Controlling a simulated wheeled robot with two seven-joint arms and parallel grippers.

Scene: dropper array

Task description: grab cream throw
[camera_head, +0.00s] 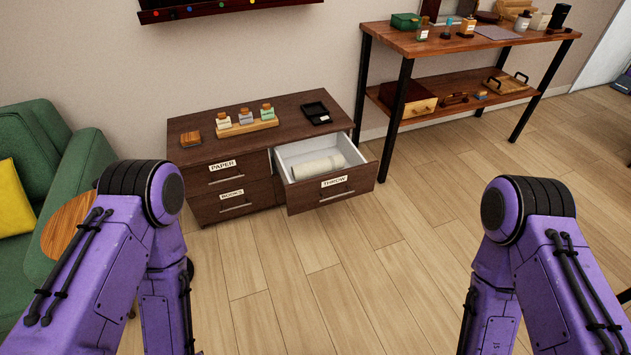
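The cream throw (318,167) lies rolled up inside an open drawer labelled THROW (334,187). The drawer is the upper right one of a dark brown wooden cabinet (255,155) against the wall, and it is pulled out toward me. The throw rests on the drawer's pale floor, with nothing on top of it. My two purple arms show at the left and right sides of the view. Both bend down past the lower edge, and neither gripper is in view.
A green armchair (90,148) and round wooden table (68,224) are left. A shelf table (440,42) stands right. The middle floor is clear.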

